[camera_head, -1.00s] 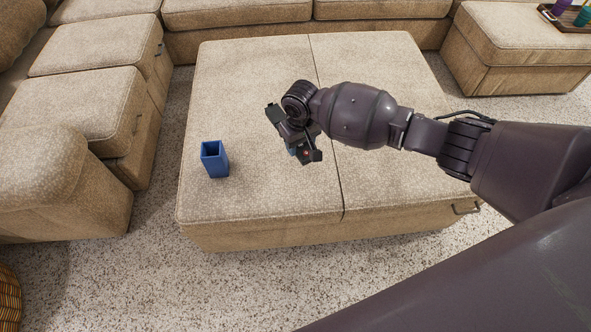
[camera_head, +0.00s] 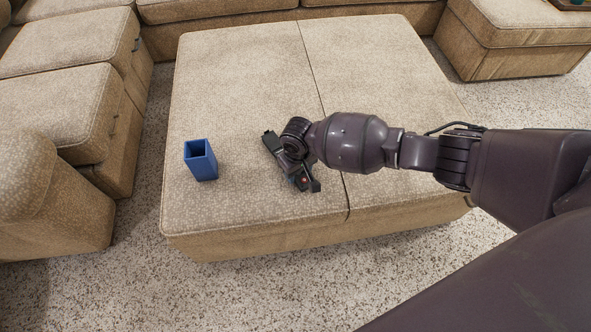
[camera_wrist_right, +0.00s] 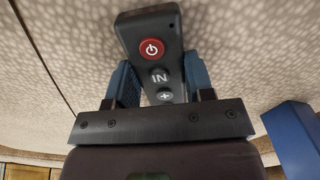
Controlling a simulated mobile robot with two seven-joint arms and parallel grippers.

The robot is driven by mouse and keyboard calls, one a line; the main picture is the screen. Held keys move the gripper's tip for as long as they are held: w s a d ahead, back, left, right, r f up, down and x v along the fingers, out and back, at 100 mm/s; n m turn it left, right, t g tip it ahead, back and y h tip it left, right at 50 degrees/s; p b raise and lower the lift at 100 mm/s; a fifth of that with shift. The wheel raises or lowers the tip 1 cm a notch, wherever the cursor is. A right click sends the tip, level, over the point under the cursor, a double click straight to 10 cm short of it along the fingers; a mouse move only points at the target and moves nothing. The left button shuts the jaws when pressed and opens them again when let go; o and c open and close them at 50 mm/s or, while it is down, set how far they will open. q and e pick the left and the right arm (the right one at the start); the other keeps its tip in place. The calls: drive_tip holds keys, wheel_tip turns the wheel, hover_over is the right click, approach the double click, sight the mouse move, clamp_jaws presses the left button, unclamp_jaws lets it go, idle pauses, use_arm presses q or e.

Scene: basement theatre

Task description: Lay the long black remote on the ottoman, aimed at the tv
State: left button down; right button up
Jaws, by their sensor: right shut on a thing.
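The long black remote (camera_wrist_right: 152,48) is pinched between the blue fingers of my right gripper (camera_wrist_right: 161,84) in the right wrist view. Its end with the red power button points away from the gripper there. In the head view the remote (camera_head: 303,182) shows partly under my right gripper (camera_head: 292,178), with the red button toward the near side. The wrist hides part of it. Both are over the left half of the beige ottoman (camera_head: 240,80), low down; I cannot tell whether the remote touches the fabric. The tv and my left gripper are not in view.
A blue open-topped holder (camera_head: 201,162) stands upright on the ottoman, left of my right gripper. It also shows at the right wrist view's edge (camera_wrist_right: 294,140). Sofa sections (camera_head: 65,110) surround the ottoman at left and back. The ottoman's far left part is clear.

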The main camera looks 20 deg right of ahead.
drive_tip(key=shift+w, duration=0.1)
drive_tip(key=shift+f, duration=0.15)
drive_tip(key=o, duration=1)
drive_tip(key=shift+f, duration=0.1)
drive_tip(key=shift+c, duration=0.2)
use_arm(q)
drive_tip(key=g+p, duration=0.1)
drive_tip(key=p, duration=0.4)
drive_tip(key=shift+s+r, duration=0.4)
use_arm(e)
wheel_tip(320, 180, up, 12)
drive_tip(key=shift+r, duration=0.2)
